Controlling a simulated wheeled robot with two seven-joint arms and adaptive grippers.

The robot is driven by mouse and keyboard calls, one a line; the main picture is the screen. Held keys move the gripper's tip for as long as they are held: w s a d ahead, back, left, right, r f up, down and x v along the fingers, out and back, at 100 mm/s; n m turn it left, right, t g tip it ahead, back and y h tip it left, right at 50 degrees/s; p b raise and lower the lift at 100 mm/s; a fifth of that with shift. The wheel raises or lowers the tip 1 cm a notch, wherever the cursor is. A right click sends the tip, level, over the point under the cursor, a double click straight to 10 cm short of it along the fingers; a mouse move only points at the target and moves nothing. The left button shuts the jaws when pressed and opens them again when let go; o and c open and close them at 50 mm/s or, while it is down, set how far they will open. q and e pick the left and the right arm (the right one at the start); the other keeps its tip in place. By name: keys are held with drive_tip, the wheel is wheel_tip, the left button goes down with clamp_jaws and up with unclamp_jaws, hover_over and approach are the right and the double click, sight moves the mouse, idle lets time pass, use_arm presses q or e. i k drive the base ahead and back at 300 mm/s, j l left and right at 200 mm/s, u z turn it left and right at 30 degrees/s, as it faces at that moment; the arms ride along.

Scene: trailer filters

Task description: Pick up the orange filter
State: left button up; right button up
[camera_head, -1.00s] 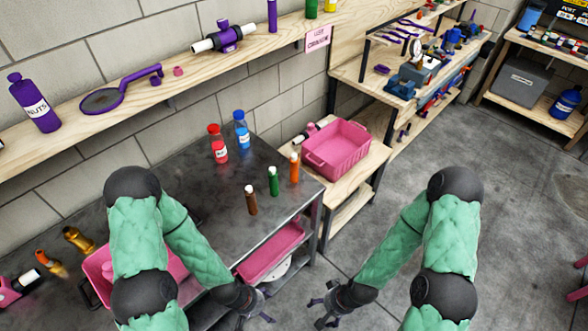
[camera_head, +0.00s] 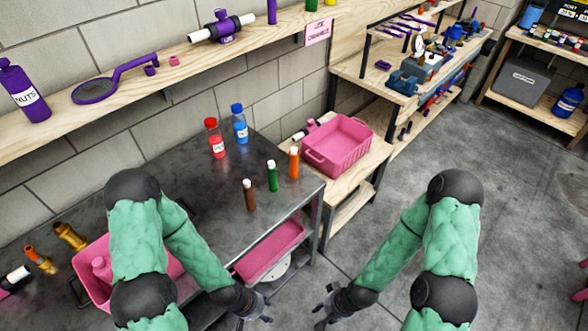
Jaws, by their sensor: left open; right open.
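The orange filter (camera_head: 294,163) is a slim orange cylinder with a white top. It stands upright near the right edge of the dark metal table (camera_head: 180,185). A green filter (camera_head: 272,176) and a brown filter (camera_head: 249,195) stand in a row to its left and nearer to me. My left gripper (camera_head: 266,310) is open and empty, low in front of the table and well below the filters in the picture. My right gripper (camera_head: 322,313) is open and empty over the floor, just right of the left one. Neither gripper touches a filter.
Red (camera_head: 216,139) and blue (camera_head: 240,124) bottles stand behind the filters. A pink bin (camera_head: 338,147) sits on the wooden bench to the right. Another pink bin (camera_head: 88,275) is beside my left arm. A pink tray (camera_head: 270,252) lies on the lower shelf. A wooden shelf (camera_head: 190,65) runs above.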

sight(293, 153)
drive_tip(key=i+l, duration=0.15)
drive_tip(key=l, duration=0.15)
drive_tip(key=i+l, duration=0.1)
drive_tip(key=l, duration=0.25)
drive_tip(key=i+l, duration=0.15)
drive_tip(key=l, duration=0.15)
drive_tip(key=i+l, duration=0.15)
drive_tip(key=l, duration=0.2)
drive_tip(key=i+l, duration=0.15)
drive_tip(key=l, duration=0.15)
drive_tip(key=u, duration=0.05)
